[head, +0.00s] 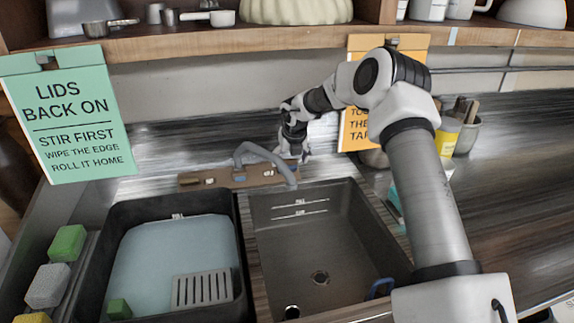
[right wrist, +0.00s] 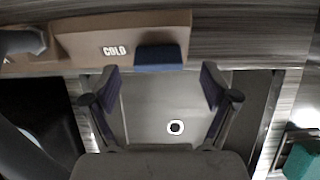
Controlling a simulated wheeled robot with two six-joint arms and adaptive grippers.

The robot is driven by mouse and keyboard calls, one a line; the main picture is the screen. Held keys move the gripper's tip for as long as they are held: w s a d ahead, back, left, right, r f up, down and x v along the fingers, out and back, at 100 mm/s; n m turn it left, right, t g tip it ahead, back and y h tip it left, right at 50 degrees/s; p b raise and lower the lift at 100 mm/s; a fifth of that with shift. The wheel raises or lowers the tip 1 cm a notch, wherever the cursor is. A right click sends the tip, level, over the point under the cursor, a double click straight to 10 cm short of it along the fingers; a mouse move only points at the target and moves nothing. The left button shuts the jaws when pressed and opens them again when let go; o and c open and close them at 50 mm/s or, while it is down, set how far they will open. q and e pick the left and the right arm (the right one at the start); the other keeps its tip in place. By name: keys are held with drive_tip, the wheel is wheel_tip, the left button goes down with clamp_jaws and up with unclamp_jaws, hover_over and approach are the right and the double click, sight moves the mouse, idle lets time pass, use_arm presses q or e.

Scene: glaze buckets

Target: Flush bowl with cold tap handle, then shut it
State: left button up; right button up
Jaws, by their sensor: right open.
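The tap has a brown base (head: 215,180) behind the sink and a grey spout (head: 265,155) arching forward. In the right wrist view its base (right wrist: 85,45) carries a COLD label, with the blue cold handle (right wrist: 160,57) just right of it. The right-hand sink bowl (head: 300,250) is grey and looks empty, with a drain in its floor; it also shows in the right wrist view (right wrist: 150,105). I see no stream of water. My right gripper (head: 303,157) is open and empty beside the tap; its fingers (right wrist: 160,82) stand apart near the blue handle, not around it.
The black left-hand basin (head: 92,235) holds pale liquid and a grey slotted plate (head: 202,289). Sponges (head: 68,243) lie at far left. A green sign (head: 62,125) and an orange sign (head: 357,128) hang from the shelf (head: 240,38). A tool pot (head: 466,135) stands at right.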

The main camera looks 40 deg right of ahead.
drive_tip(key=x, duration=0.3)
drive_tip(key=shift+w+a+f, duration=0.1)
drive_tip(key=shift+w+f, duration=0.1)
drive_tip(key=shift+f, duration=0.1)
drive_tip(key=shift+s, duration=0.1)
drive_tip(key=shift+c, duration=1)
drive_tip(key=c, duration=1)
drive_tip(key=shift+o, duration=0.2)
drive_tip(key=shift+n, duration=0.3)
drive_tip(key=shift+a+n+h+b, duration=0.1)
drive_tip(key=shift+n+h+b, duration=0.3)
drive_tip(key=shift+n, duration=0.7)
drive_tip(key=shift+a+n+g+h, duration=0.1)
drive_tip(key=shift+n+g+h, duration=0.25)
drive_tip(key=shift+n, duration=1.65)
